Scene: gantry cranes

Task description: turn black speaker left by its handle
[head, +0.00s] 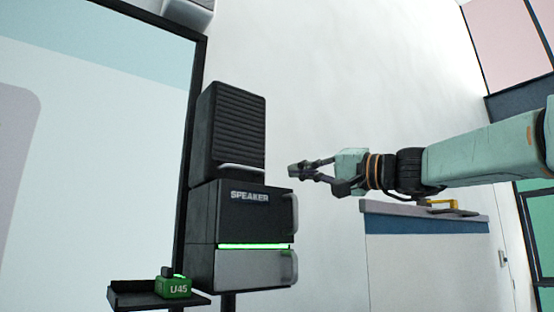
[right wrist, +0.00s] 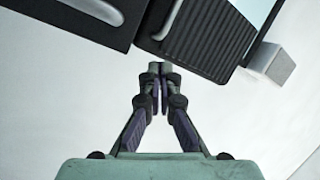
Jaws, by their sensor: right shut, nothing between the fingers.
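The black speaker (head: 236,128) has a ribbed face and sits tilted on top of a dark box labelled SPEAKER (head: 240,222). A pale curved bar (head: 242,167), which looks like a handle, runs along its lower edge. In the right wrist view the ribbed speaker (right wrist: 210,38) is beyond the fingertips, at the top. My right gripper (head: 292,170) is shut and empty, to the right of the speaker and apart from it. Its fingertips meet in the right wrist view (right wrist: 160,70). My left gripper is not in view.
The dark box has a grey handle (head: 295,211) on its right side. Below a green light strip is a grey box (head: 240,269) with another handle (head: 294,267). A green U45 block (head: 175,288) sits on a small black shelf (head: 130,297). A white counter (head: 425,260) stands right.

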